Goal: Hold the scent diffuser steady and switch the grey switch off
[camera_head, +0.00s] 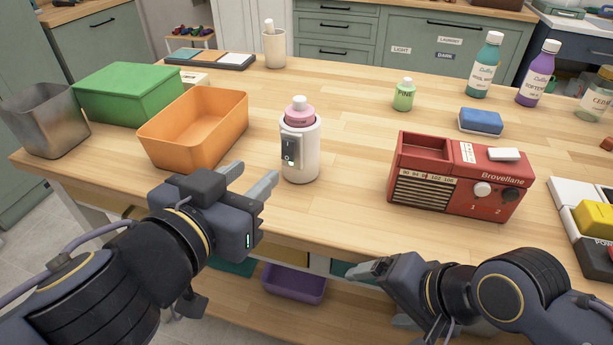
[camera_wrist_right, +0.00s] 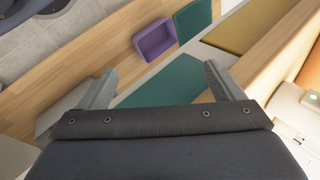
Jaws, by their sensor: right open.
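The scent diffuser (camera_head: 301,165) is a white upright cylinder with a pink bottle and white cap in its top, standing near the table's front edge. Its grey switch (camera_head: 289,150) is on a plate on the side facing left and front; I cannot tell its setting. My left gripper (camera_head: 250,180) is open and empty, just left of the diffuser and apart from it, fingers pointing toward it. My right gripper (camera_head: 370,270) is low at the table's front edge, right of the diffuser. The right wrist view shows its two fingers (camera_wrist_right: 158,80) spread with nothing between them.
An orange bin (camera_head: 193,130) and green box (camera_head: 128,93) stand left of the diffuser. A red radio (camera_head: 457,180) stands to its right. A small green bottle (camera_head: 404,95) is behind. The table between diffuser and radio is clear. A purple bin (camera_wrist_right: 154,40) sits below the table.

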